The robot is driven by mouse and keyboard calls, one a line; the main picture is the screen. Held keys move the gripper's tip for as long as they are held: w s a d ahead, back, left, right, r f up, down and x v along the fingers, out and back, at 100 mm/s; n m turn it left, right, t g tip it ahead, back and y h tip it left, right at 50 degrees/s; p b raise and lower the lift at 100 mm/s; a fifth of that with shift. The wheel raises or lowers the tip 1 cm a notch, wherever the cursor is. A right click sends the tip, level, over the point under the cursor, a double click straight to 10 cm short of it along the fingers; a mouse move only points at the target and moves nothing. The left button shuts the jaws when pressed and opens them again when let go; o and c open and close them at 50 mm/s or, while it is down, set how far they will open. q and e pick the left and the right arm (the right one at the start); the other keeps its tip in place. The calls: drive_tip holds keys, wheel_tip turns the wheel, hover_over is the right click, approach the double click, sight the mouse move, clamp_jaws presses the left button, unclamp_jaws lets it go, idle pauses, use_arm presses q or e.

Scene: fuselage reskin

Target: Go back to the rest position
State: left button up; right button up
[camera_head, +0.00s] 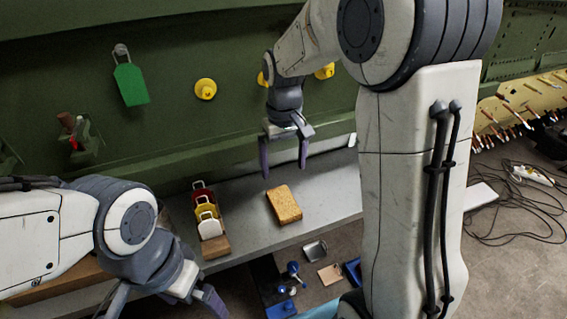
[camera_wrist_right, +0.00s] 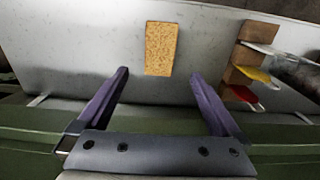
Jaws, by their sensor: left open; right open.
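My right gripper (camera_head: 284,158) hangs above the grey shelf (camera_head: 335,187) in front of the green fuselage panel. Its purple fingers are apart with nothing between them, as the right wrist view (camera_wrist_right: 160,95) also shows. A tan sponge-like block (camera_head: 284,204) lies on the shelf, in front of and apart from the fingers; it shows in the right wrist view (camera_wrist_right: 161,48) too. My left gripper (camera_head: 170,303) is at the bottom left, partly cut off by the picture edge. Its fingers are spread and I see nothing held.
A wooden rack (camera_head: 215,247) with red, yellow and white tags stands on the shelf. A green tag (camera_head: 130,84) and a yellow knob (camera_head: 205,89) are on the panel. Blue items (camera_head: 292,272) lie below the shelf. Black cables (camera_head: 510,215) lie on the floor at right.

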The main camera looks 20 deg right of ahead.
sight(284, 201)
wheel_tip(284, 201, down, 12)
drive_tip(key=shift+s+f+p, duration=0.1)
drive_tip(key=shift+p, duration=0.25)
drive_tip(key=shift+w+r, duration=0.2)
drive_tip(key=shift+r, duration=0.15)
drive_tip(key=shift+s+r+b, duration=0.1)
drive_tip(key=shift+r+b, duration=0.25)
drive_tip(key=shift+r, duration=1.15)
